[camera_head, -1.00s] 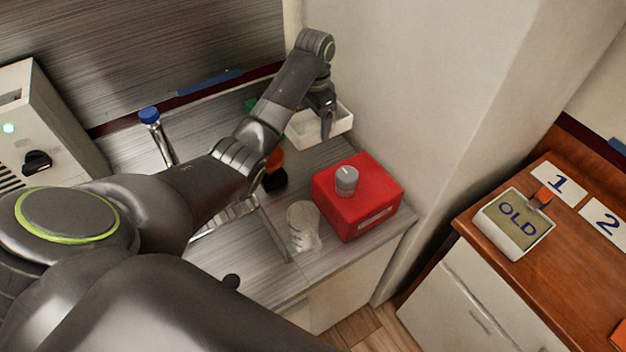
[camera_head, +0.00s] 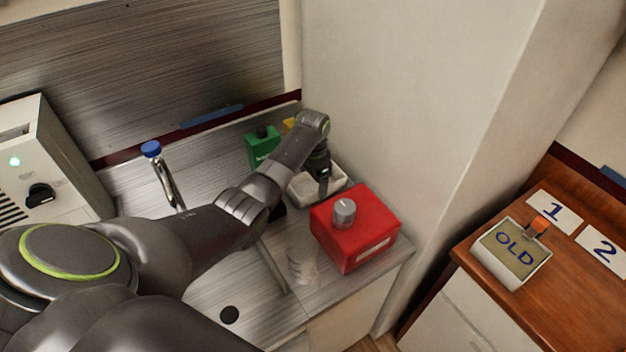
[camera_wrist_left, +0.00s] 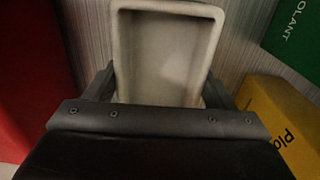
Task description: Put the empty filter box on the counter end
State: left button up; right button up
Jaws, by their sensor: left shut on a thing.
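The empty filter box, a shallow white open box (camera_head: 303,190), is at the far right end of the grey counter (camera_head: 330,288), close to the wall. It also fills the middle of the left wrist view (camera_wrist_left: 165,50), and its inside is bare. My left gripper (camera_head: 323,190) reaches down to it, shut on it, with one finger on either side in the wrist view. Whether its base touches the counter I cannot tell. My right gripper is not in view.
A red box (camera_head: 340,246) with a grey knob stands just in front of the filter box. Green (camera_head: 260,150) and yellow (camera_head: 289,124) blocks stand behind. A blue-capped tap (camera_head: 163,175) is further left. A wooden counter (camera_head: 545,310) holds an "OLD" unit (camera_head: 508,252).

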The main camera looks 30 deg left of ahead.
aim_at(313, 189)
pick_arm(q)
jog(key=o, duration=1.1)
jog(key=shift+o, duration=0.2)
notch_tip(313, 189, up, 12)
jog(key=shift+b, duration=0.45)
jog(key=shift+r, duration=0.2)
